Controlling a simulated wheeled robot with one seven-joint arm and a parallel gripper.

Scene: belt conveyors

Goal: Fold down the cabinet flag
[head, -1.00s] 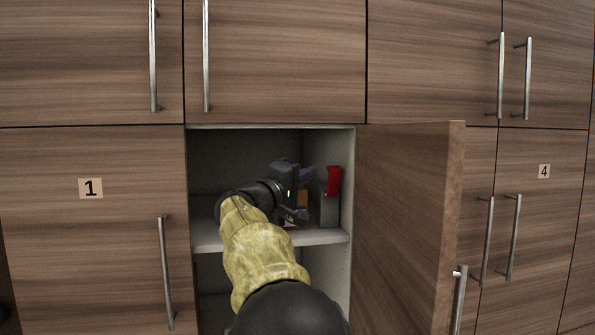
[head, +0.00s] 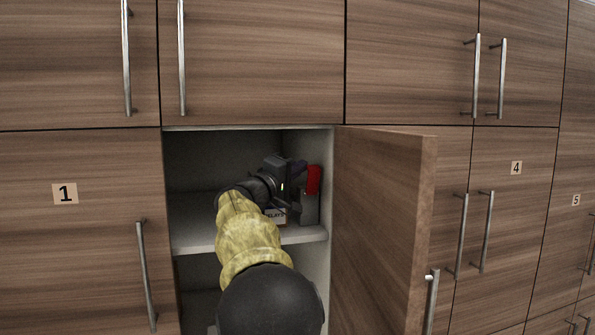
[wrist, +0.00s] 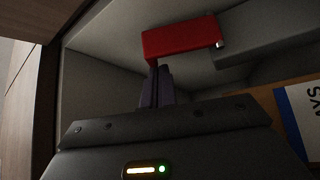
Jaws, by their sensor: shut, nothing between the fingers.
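The red flag (head: 314,179) stands upright at the top of a grey post (head: 309,208) on the right side of the open cabinet's shelf. In the wrist view the red flag (wrist: 181,37) lies just beyond the fingertips, with the grey post (wrist: 270,35) to its right. My gripper (head: 300,168) reaches into the cabinet, with its fingers close to the flag's left side. In the wrist view my gripper (wrist: 155,70) is shut and empty, its tips at or very near the flag's lower left end. I cannot tell whether they touch.
The open cabinet door (head: 385,220) stands out to the right of my arm. A box with a partly hidden label (head: 275,215) sits on the shelf (head: 195,242) behind my gripper. The cabinet's right wall (head: 327,160) is close beside the flag.

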